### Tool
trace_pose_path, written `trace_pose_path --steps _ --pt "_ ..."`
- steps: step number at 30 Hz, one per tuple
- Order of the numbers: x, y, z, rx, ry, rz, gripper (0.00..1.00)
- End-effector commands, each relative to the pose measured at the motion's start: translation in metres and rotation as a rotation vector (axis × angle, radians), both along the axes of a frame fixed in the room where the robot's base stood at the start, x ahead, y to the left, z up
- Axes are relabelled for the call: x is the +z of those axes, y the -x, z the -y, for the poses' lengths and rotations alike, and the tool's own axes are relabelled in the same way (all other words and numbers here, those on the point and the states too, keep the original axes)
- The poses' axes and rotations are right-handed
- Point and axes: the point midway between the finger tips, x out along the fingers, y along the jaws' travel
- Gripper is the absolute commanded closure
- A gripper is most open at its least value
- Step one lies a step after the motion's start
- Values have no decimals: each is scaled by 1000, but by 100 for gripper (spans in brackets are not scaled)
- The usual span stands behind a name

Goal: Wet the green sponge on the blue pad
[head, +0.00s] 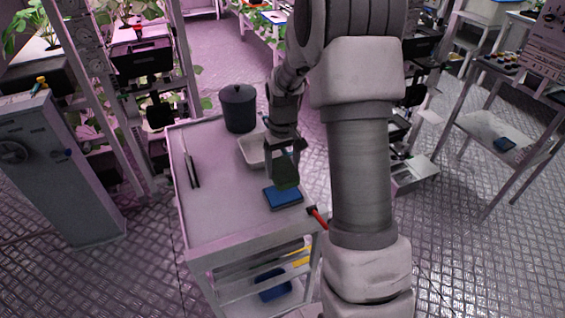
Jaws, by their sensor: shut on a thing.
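My gripper (284,150) points down over the cart's top and is shut on the dark green sponge (286,178). The sponge hangs upright between the fingers, over the far part of the blue pad (283,199). I cannot tell whether the sponge touches the pad or is just above it. The blue pad lies flat near the right edge of the cart top. My arm partly covers the area to the right of the pad.
The grey cart top (222,205) is clear at its front. A dark lidded pot (238,108) stands at the back, with a pale tray (250,151) beside it. A thin dark tool (190,168) lies at left. A red-handled item (317,217) is at the right edge.

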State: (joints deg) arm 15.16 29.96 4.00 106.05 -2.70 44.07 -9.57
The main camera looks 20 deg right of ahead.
Motion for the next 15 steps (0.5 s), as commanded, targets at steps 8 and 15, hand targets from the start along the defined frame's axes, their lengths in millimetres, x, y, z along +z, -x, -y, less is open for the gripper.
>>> trace_pose_path --steps 8,15 --pt "-25 0 0 0 0 -1 65" --pt "-50 0 0 -1 0 -1 65"
